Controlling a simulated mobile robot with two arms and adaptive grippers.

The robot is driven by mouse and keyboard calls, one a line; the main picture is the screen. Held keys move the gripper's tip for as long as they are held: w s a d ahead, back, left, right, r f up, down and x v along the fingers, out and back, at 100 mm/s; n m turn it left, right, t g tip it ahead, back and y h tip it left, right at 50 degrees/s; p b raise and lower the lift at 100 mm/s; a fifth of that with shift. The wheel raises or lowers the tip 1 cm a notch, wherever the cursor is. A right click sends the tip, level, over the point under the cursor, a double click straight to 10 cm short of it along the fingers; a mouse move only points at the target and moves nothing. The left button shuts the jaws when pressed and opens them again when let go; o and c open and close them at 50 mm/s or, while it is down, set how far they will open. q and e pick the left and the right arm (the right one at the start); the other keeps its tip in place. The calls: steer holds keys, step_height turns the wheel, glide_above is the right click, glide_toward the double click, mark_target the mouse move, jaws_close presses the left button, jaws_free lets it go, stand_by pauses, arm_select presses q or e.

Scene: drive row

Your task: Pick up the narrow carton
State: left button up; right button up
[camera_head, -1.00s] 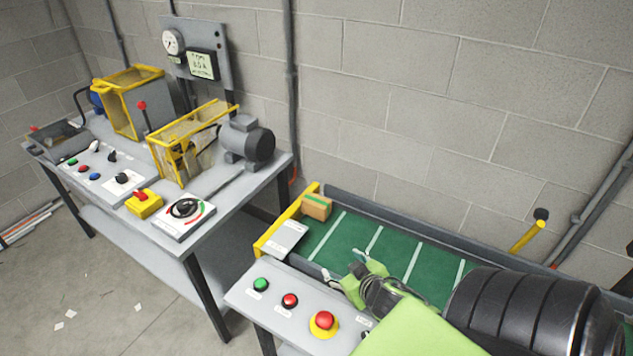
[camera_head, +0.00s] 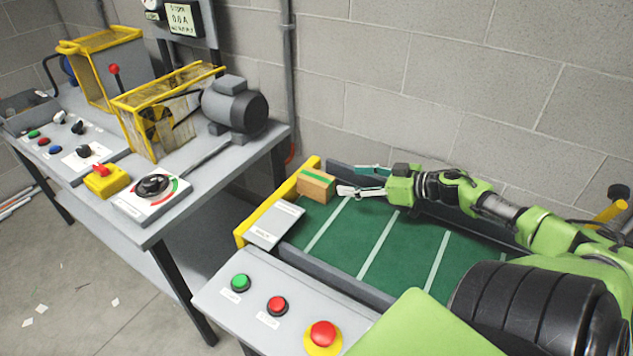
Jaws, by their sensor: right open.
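The narrow carton (camera_head: 315,187) is a small brown box with a green stripe on top. It sits at the far left end of the green conveyor belt (camera_head: 345,240), by the yellow end frame. My right gripper (camera_head: 352,181) is open and empty, just to the right of the carton. Its fingers point left toward the carton, one nearer the wall and one nearer the front. Whether a fingertip touches the carton I cannot tell. My left gripper is not in view.
A grey panel with a green button (camera_head: 240,283) and red buttons lies in front of the belt. A grey bench (camera_head: 190,200) with a motor (camera_head: 235,108) and yellow guards stands at the left. A block wall (camera_head: 450,90) rises behind the belt.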

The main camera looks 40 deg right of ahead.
mark_target(317, 177)
steer(key=b+x, duration=0.1)
steer(key=x, duration=0.5)
steer(key=shift+r, duration=0.1)
steer(key=shift+w+a+f, duration=0.25)
steer(key=shift+w+a, duration=0.05)
steer(key=shift+w, duration=0.35)
steer(key=shift+w+a, duration=0.25)
steer(key=shift+w, duration=0.25)
steer(key=shift+x, duration=2.05)
steer(key=shift+a, duration=0.15)
steer(key=c, duration=1.3)
